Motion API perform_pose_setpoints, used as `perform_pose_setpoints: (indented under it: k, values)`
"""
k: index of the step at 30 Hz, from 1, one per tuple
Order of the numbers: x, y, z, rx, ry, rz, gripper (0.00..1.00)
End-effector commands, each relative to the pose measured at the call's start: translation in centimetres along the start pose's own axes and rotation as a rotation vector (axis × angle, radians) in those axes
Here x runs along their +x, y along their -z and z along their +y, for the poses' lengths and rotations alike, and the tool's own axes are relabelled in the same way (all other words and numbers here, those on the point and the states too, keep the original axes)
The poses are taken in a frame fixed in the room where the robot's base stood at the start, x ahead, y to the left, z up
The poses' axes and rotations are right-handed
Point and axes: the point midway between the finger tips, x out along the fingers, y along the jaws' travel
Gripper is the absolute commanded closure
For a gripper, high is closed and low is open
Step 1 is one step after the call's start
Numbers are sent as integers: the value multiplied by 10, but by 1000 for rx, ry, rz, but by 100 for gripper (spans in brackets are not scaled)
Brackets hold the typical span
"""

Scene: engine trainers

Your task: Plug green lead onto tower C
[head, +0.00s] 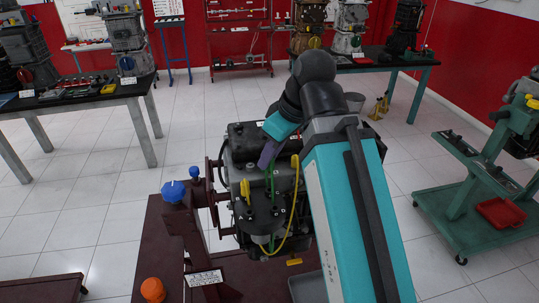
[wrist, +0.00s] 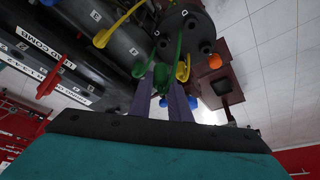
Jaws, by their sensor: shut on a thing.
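My gripper (head: 266,156) has purple fingers and reaches down over the dark engine from above. In the wrist view its two fingers (wrist: 163,98) are shut on the green lead (wrist: 161,76), whose green part shows between the fingertips. In the head view the green lead (head: 272,186) hangs below the fingers, in front of the engine (head: 238,145). Its lower end shows near the engine's round front cover (head: 268,222). The held tip is partly hidden by the fingers.
A yellow lead (head: 297,184) loops down at the right of the engine front, and another yellow piece (head: 245,190) stands at left. The stand has a blue knob (head: 173,191) and an orange knob (head: 153,289). Benches (head: 75,104) with engines line the back.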

Motion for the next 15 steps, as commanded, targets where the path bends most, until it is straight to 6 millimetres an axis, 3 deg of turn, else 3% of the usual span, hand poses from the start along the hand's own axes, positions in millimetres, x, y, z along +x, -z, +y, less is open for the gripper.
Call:
perform_pose_setpoints:
  k: [15]
  values:
    - [15, -6, 0, 0, 0, 0, 100]
